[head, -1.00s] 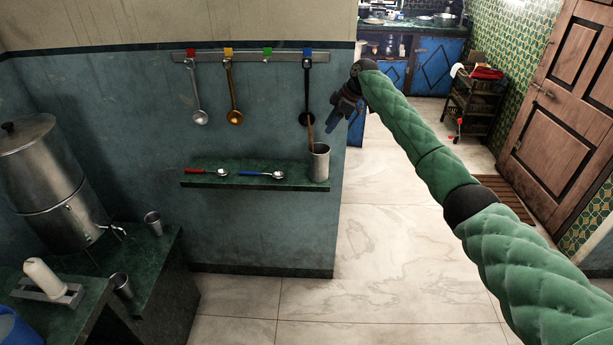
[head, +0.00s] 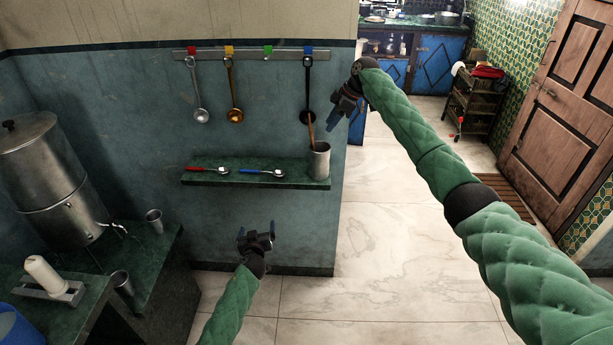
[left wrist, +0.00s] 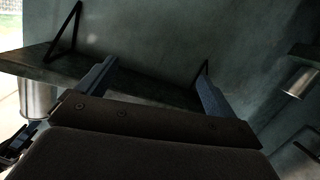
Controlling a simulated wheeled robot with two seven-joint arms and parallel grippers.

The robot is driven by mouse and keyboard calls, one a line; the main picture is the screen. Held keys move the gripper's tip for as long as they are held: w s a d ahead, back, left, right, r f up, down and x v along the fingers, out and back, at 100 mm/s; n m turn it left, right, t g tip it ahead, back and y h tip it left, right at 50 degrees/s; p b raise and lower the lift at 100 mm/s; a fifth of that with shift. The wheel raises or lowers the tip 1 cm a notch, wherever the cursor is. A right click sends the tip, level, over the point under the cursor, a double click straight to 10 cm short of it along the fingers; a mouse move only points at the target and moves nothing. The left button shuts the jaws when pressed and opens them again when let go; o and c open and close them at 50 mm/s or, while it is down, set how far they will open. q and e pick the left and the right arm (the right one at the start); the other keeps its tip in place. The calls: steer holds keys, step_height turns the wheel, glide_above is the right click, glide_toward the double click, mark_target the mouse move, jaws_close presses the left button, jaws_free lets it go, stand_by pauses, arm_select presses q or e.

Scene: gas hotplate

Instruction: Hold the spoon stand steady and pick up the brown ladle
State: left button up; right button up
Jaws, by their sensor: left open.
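The spoon stand, a grey metal cup (head: 319,161), stands upright at the right end of the green wall shelf (head: 215,178). The brown ladle (head: 311,131) leans in it, its handle sticking up past the rim; its lower end is hidden. My left gripper (head: 256,236) is open and empty, below the shelf and left of the stand. The left wrist view is upside down and shows the stand (left wrist: 38,92) at left, apart from the left fingers. My right gripper (head: 344,114) hangs up and right of the stand, fingers apart and empty, touching nothing.
A red-handled spoon (head: 207,170) and a blue-handled spoon (head: 262,172) lie on the shelf. Ladles hang from a wall rack (head: 250,54) above. A metal dispenser (head: 55,185) and tumblers (head: 153,220) stand at left.

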mark_target(319, 164)
arm_select(q)
steer(key=w+r, duration=0.2)
steer(key=r, duration=0.1)
steer(key=w+d+r+t, duration=0.1)
steer(key=w+r, duration=0.1)
steer(key=r, duration=0.2)
steer(key=w+r+t+h, duration=0.1)
steer(key=w+r, duration=0.1)
steer(key=r, duration=0.2)
steer(key=shift+w+d+r, duration=0.15)
steer(key=shift+d+r, duration=0.1)
steer(key=w+d+r+m+t+h, duration=0.1)
steer(key=w+d+r+t+h, duration=0.15)
steer(key=r, duration=0.35)
steer(key=d+m+g+h, duration=0.1)
steer(key=d+m+h, duration=0.1)
steer(key=d+m, duration=0.1)
steer(key=w+d+m+g+h, duration=0.1)
steer(key=d+m+g+h, duration=0.1)
steer(key=d, duration=0.3)
steer(key=w+d+m+g+h, duration=0.1)
steer(key=d+m+g+h, duration=0.1)
steer(key=d+m+h, duration=0.1)
steer(key=shift+w+d+f+m+h, duration=0.15)
steer(key=shift+d+m+h, duration=0.35)
steer(key=shift+d, duration=0.4)
steer(key=shift+w+d+f, duration=0.1)
steer(key=shift+d, duration=0.2)
steer(key=shift+x, duration=3.7)
steer(key=c, duration=1.1)
